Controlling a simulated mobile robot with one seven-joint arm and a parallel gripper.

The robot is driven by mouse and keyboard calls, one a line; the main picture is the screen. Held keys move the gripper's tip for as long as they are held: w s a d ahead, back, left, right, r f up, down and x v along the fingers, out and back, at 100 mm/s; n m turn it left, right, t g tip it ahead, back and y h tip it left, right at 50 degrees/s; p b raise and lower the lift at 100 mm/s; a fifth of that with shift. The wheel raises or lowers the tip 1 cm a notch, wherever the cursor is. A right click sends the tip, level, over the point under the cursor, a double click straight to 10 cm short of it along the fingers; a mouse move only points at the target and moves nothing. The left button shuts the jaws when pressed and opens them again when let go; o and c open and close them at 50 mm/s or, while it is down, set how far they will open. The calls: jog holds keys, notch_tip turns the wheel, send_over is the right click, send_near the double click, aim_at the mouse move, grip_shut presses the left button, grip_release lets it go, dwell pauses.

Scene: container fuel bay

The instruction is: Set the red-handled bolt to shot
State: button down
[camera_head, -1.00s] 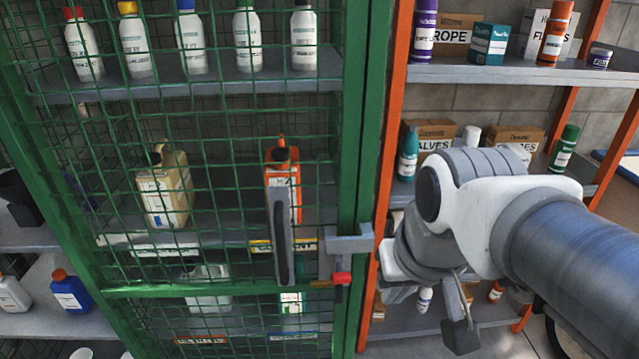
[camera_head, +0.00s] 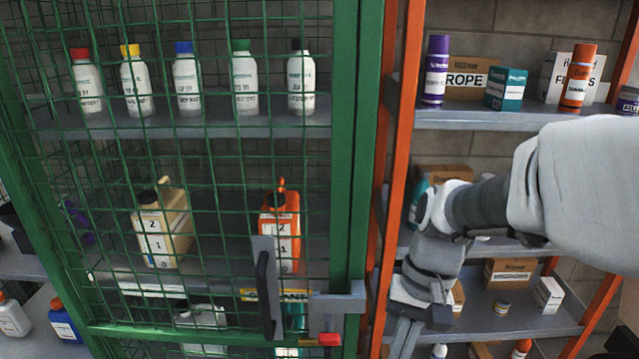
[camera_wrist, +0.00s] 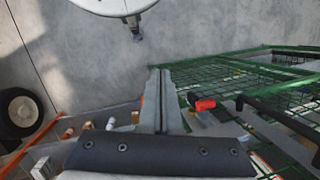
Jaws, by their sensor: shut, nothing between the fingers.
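The red handle (camera_head: 329,339) of the bolt is a short red grip at the right edge of the green mesh door. It sits just below a grey latch bar (camera_head: 338,305) that reaches across the door edge to the green post. It also shows in the wrist view (camera_wrist: 205,104), right of my fingers. My gripper (camera_head: 402,338) is right of the bolt, in front of the orange rack post, apart from the red handle. In the wrist view the two grey fingers (camera_wrist: 160,73) lie together with nothing between them. The far end of the bolt is hard to make out.
A dark upright door handle (camera_head: 268,290) stands out just left of the bolt. Behind the green mesh are bottles and jugs on shelves. An orange-framed rack (camera_head: 408,120) with boxes and cans stands close on the right, behind my arm.

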jog(key=w+a+f+m+g+y, duration=0.25)
jog(key=f+m+g+y, duration=0.2)
jog(key=f+y, duration=0.35)
jog(key=m+t+y, duration=0.8)
jog(key=m+y, duration=0.3)
jog(key=y, duration=0.6)
send_near(329, 329)
jog(key=shift+s+d+f, duration=0.3)
jog(key=shift+d+f, duration=0.05)
jog(key=shift+f, duration=0.4)
jog(key=shift+s+d+f, duration=0.35)
jog(key=shift+d+f, duration=0.05)
jog(key=shift+f, duration=0.3)
jog(key=shift+s+d+f, duration=0.3)
jog(key=shift+d+f, duration=0.05)
jog(key=shift+f, duration=0.4)
jog(key=p+x, duration=0.2)
jog(key=x, duration=0.8)
jog(key=shift+a, duration=0.15)
jog(key=shift+f, duration=0.1)
jog(key=shift+r+p, duration=1.15)
jog(key=shift+r, duration=0.95)
